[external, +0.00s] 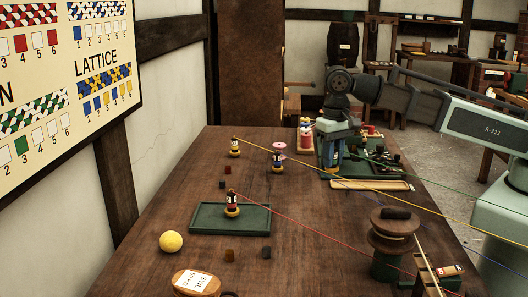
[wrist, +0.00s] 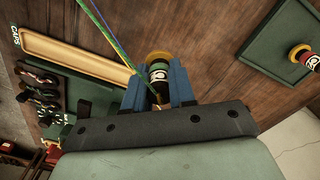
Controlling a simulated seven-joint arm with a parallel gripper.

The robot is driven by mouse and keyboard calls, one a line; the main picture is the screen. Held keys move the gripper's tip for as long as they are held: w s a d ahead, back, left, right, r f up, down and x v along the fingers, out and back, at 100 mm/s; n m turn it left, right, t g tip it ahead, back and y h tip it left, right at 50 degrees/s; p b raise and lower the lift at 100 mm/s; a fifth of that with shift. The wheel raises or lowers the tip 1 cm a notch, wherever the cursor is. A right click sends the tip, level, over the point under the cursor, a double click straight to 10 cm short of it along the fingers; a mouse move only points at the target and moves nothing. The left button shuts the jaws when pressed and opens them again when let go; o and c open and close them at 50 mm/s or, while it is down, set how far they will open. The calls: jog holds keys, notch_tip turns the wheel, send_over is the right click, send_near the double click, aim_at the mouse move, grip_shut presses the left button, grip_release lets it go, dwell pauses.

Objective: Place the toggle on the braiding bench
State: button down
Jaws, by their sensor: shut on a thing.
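My gripper (external: 334,160) is at the far right of the wooden bench (external: 300,215), over or beside a dark green tray. In the wrist view, its blue fingers (wrist: 158,88) are shut on a bobbin-shaped toggle (wrist: 158,70) with a dark body, pale label and yellow rounded base. Green, blue and yellow strands run near it. Similar pieces stand on the bench: one far left (external: 235,148), one with a pink top (external: 278,160), and one in the green tray (external: 255,221). I cannot tell whether the held piece touches the surface.
A wooden tray marked CAPS (wrist: 75,48) lies by the gripper. Strands cross the right half.

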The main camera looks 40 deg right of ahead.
jog(key=shift+f, duration=4.65)
jog(key=shift+f, duration=0.2)
jog(key=c, duration=0.9)
grip_release()
jog(key=shift+c, duration=0.2)
jog(key=shift+r, duration=0.15)
notch_tip(320, 180, up, 12)
jog(key=shift+r, duration=0.1)
